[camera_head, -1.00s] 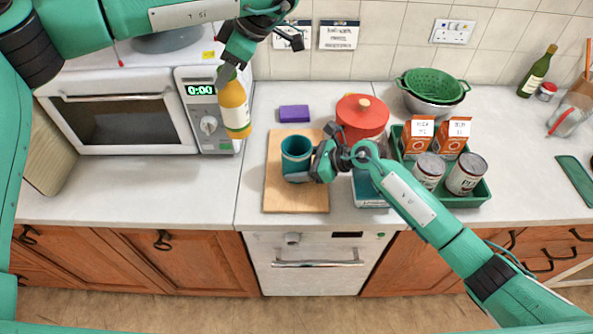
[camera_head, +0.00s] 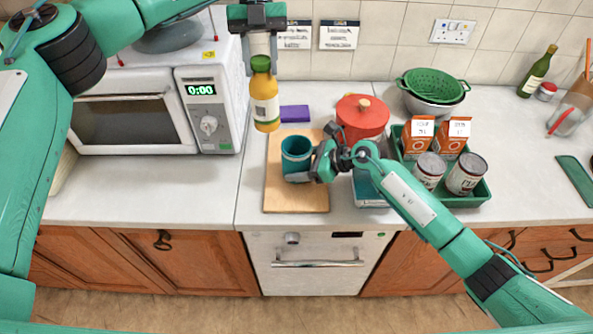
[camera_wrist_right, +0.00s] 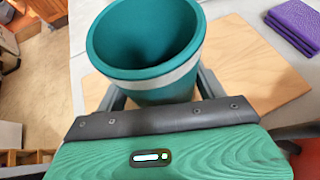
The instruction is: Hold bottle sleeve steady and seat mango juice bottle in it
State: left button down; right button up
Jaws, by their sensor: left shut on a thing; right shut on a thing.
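The mango juice bottle (camera_head: 264,98), yellow-orange with a green cap and pale label, hangs upright in the air in the head view. My left gripper (camera_head: 260,58) is shut on its top from above. The teal bottle sleeve (camera_head: 296,153) stands upright on the wooden board (camera_head: 297,200), with its open mouth up. My right gripper (camera_head: 312,167) is shut on the sleeve from the right. The right wrist view shows the empty sleeve (camera_wrist_right: 150,80) between the fingers. The bottle is above and left of the sleeve, apart from it.
A purple cloth (camera_head: 294,113) lies behind the board. A red pot (camera_head: 362,116) stands right of it, near a green tray (camera_head: 470,200) with cartons and cans. The microwave (camera_head: 135,120) is at left. Counter left of the board is clear.

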pick_arm(q)
jog(key=n, duration=0.1)
jog(key=d+n+h, duration=0.1)
jog(key=n, duration=0.1)
jog(key=n+h, duration=0.1)
jog(key=shift+s+d+r+t, duration=0.15)
jog(key=shift+d+r+t, duration=0.05)
jog(key=shift+d+t, duration=0.2)
jog(key=s+d+r+n+t+h, duration=0.15)
jog(key=d+n+t+h, duration=0.3)
jog(key=n, duration=0.75)
notch_tip(320, 180, down, 18)
jog(key=shift+w+d+r+t, duration=0.2)
jog(key=shift+d+t, duration=0.1)
jog(key=shift+t, duration=0.05)
jog(key=shift+y, duration=0.25)
jog(key=c, duration=0.9)
grip_release()
jog(key=shift+f, duration=0.1)
jog(key=shift+c, duration=0.2)
